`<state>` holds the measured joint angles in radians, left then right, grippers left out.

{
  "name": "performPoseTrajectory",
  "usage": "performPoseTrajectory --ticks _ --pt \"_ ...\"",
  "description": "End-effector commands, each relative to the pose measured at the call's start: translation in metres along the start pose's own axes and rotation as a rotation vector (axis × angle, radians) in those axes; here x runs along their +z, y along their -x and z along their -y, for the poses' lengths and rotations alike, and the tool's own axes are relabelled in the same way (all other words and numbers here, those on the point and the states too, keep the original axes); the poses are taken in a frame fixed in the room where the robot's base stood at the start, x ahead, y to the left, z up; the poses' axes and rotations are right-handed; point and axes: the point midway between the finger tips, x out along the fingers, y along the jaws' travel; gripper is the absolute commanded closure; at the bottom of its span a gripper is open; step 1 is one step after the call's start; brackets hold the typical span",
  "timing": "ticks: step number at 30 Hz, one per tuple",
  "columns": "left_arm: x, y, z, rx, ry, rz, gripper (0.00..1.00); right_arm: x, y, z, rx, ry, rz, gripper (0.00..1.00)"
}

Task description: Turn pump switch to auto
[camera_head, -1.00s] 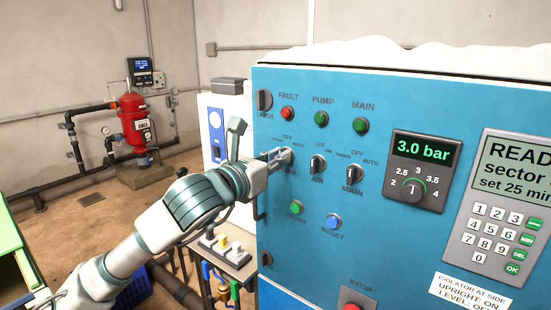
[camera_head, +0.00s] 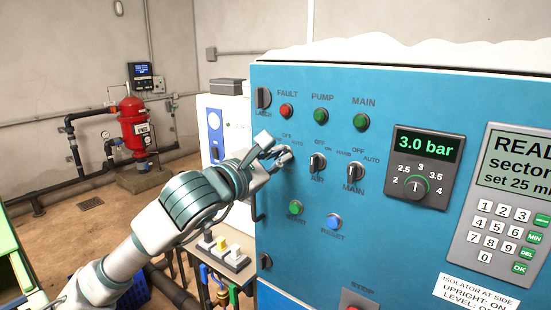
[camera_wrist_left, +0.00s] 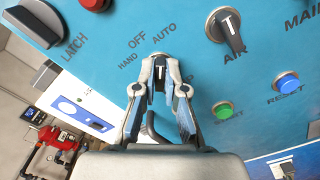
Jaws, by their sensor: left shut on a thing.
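The pump switch (camera_wrist_left: 160,75) is a dark knob with a white mark on the blue panel, under the labels HAND, OFF and AUTO. In the left wrist view it sits between the two fingers of my left gripper (camera_wrist_left: 160,88), which is shut on it. The fingers cover most of the knob, and I cannot tell for sure which label its mark points to. In the head view my left gripper (camera_head: 284,157) reaches the panel's left part and hides the switch. My right gripper is in neither view.
The air switch (camera_head: 317,163) and main switch (camera_head: 355,172) are right of the gripper. The start button (camera_head: 296,208) and reset button (camera_head: 333,222) are below. The latch knob (camera_head: 263,98) and red fault lamp (camera_head: 286,110) are above. A pressure dial (camera_head: 417,187) is further right.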

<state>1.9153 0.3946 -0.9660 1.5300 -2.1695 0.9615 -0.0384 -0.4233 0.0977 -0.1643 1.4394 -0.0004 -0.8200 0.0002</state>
Motion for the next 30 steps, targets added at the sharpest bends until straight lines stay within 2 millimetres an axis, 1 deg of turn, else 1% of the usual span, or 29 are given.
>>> performPoseTrajectory --ticks 1,9,23,24,26,30 --pt "-0.0026 -0.001 -0.001 0.002 -0.018 -0.005 1.0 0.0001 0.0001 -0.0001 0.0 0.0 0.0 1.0" --pt "-0.0027 -0.0009 -0.0012 0.003 -0.092 -0.006 1.0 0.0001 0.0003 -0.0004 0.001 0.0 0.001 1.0" --pt "-0.003 -0.0007 -0.0017 0.004 -0.104 -0.006 1.0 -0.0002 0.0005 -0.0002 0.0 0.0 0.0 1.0" --pt "-0.003 -0.0007 -0.0017 0.004 -0.104 -0.006 0.8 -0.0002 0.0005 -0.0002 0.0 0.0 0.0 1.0" --pt "-0.0031 -0.0008 -0.0015 0.003 -0.103 -0.006 0.65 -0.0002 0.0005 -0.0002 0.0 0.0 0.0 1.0" --pt "-0.0031 -0.0009 -0.0006 0.001 -0.103 -0.006 0.65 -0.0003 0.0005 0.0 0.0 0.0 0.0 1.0"
